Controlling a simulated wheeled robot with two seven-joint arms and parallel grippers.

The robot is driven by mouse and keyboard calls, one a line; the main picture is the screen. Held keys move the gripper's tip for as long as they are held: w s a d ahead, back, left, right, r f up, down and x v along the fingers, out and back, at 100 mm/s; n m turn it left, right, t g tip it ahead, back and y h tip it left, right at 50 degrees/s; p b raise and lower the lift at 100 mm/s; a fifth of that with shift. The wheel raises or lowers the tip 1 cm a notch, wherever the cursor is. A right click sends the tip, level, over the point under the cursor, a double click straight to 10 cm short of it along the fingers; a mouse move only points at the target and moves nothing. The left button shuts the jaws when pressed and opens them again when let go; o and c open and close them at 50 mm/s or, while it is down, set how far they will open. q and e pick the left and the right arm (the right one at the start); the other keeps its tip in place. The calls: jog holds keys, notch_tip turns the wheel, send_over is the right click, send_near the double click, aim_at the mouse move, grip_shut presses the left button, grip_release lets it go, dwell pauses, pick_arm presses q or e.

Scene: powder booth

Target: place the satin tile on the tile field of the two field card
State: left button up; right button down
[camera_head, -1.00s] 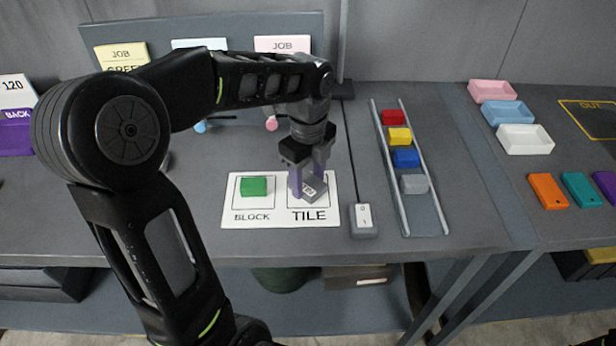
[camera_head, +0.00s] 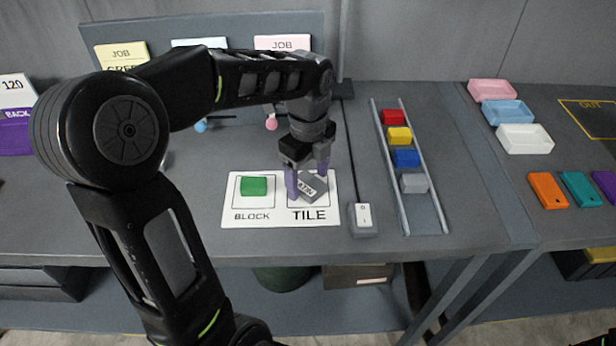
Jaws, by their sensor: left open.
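The two field card (camera_head: 281,222) is white and lies near the table's front edge, with a BLOCK field on the left and a TILE field on the right. The satin tile (camera_head: 312,187), grey with a printed label, lies turned at an angle on the TILE field. My left gripper (camera_head: 307,187) is open, pointing down over the TILE field, with its purple fingers on either side of the tile and partly hiding it. A green block (camera_head: 254,186) sits in the BLOCK field. My right gripper is not in view.
A small switch box (camera_head: 363,219) stands right of the card. A railed rack (camera_head: 430,210) holds red, yellow, blue and grey blocks. Pink, blue and white trays (camera_head: 524,139) and orange, teal and purple tiles (camera_head: 548,190) lie farther right. Job cards (camera_head: 283,43) stand behind.

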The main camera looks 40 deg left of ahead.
aim_at(308, 183)
pick_arm(q)
notch_tip(308, 183, up, 8)
jog(key=shift+f, duration=0.1)
notch_tip(308, 183, up, 4)
jog(key=shift+p, duration=1.15)
